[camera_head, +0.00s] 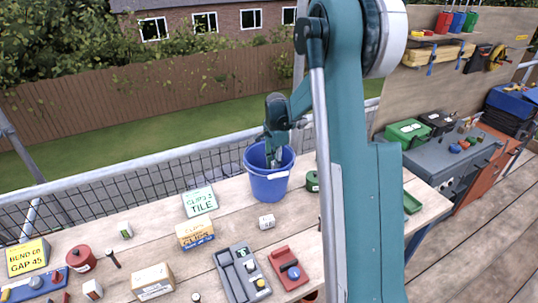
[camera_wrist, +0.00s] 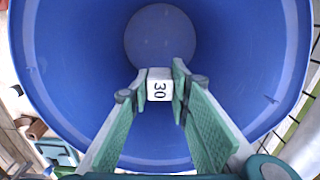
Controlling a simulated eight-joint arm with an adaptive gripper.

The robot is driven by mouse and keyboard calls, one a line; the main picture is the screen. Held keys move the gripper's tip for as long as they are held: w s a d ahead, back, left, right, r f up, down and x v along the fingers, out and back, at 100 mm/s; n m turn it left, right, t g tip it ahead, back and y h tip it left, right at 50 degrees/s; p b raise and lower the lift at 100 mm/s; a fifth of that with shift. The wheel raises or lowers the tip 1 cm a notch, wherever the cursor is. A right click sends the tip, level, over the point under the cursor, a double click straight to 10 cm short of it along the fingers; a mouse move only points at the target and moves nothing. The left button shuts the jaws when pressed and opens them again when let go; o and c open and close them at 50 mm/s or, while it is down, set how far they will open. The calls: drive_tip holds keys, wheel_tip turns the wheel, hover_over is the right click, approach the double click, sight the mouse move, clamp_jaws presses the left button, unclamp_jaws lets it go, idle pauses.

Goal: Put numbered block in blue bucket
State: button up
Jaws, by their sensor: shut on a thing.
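The blue bucket (camera_head: 268,184) stands on the wooden bench near its back edge. My gripper (camera_head: 273,160) points down into the bucket's mouth. In the wrist view my gripper (camera_wrist: 160,88) is shut on a small white block (camera_wrist: 159,91) marked 30. The block is held between the two green finger pads, with the blue bucket (camera_wrist: 80,75) all around it. The bucket's round floor shows beyond the block, which appears apart from it. In the head view the bucket wall hides the block and the fingertips.
Another small white block (camera_head: 267,222) lies on the bench in front of the bucket. A mesh guardrail (camera_head: 150,185) runs behind the bench.

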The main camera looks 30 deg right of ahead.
drive_tip(key=shift+f, duration=0.4)
drive_tip(key=shift+f+b, duration=0.3)
drive_tip(key=shift+f, duration=2.8)
drive_tip(key=shift+f, duration=0.1)
drive_tip(key=shift+f, duration=1.8)
drive_tip(key=shift+f+b, duration=0.1)
drive_tip(key=shift+b, duration=0.2)
drive_tip(key=o, duration=0.4)
drive_tip(key=shift+f, duration=0.1)
drive_tip(key=o, duration=0.5)
